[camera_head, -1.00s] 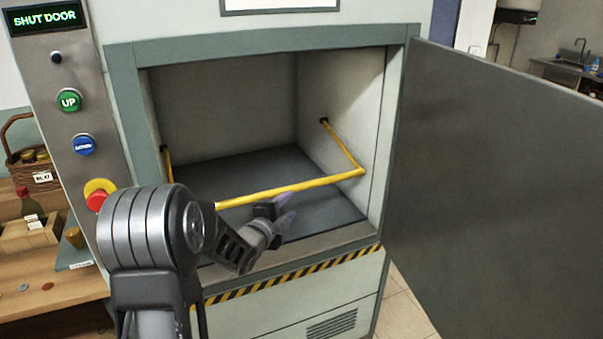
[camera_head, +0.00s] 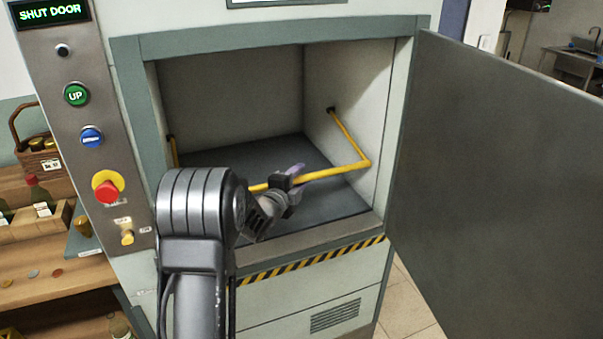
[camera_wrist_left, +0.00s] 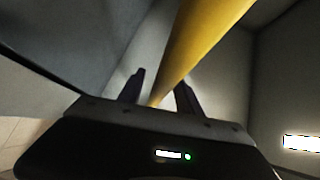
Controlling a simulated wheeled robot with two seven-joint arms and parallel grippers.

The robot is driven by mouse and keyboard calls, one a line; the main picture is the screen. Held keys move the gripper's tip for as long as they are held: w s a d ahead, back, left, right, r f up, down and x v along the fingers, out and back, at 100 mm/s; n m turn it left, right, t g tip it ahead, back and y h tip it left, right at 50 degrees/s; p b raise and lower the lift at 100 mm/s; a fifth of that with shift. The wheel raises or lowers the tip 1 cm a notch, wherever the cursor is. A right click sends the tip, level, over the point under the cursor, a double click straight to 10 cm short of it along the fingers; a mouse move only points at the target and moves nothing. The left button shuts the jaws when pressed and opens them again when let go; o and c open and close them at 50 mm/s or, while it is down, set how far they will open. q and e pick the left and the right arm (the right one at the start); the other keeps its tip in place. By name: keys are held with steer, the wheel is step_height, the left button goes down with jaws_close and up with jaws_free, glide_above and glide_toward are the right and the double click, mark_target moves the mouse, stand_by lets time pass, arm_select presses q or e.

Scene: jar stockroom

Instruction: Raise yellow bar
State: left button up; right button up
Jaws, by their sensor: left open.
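The yellow bar (camera_head: 335,171) is a U-shaped rail hinged on both inner side walls of a lift compartment. It lies lowered across the opening, above the dark floor. My left gripper (camera_head: 298,172) is at the front run of the bar, right of its middle, with fingers pointing into the compartment. In the left wrist view the bar (camera_wrist_left: 200,45) passes between the two open fingers (camera_wrist_left: 160,92); I cannot tell whether they touch it. My left arm hides the bar's left part. My right gripper is not in view.
The grey door (camera_head: 500,190) stands open at the right. The control panel at the left has a green UP button (camera_head: 76,95), a blue button (camera_head: 91,137), a red stop button (camera_head: 107,187) and a "SHUT DOOR" display (camera_head: 49,11). Shelves with bottles and a basket (camera_head: 40,155) stand further left.

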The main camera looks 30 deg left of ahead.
arm_select(q)
steer(key=shift+x, duration=1.15)
jaws_close()
stand_by(0.6)
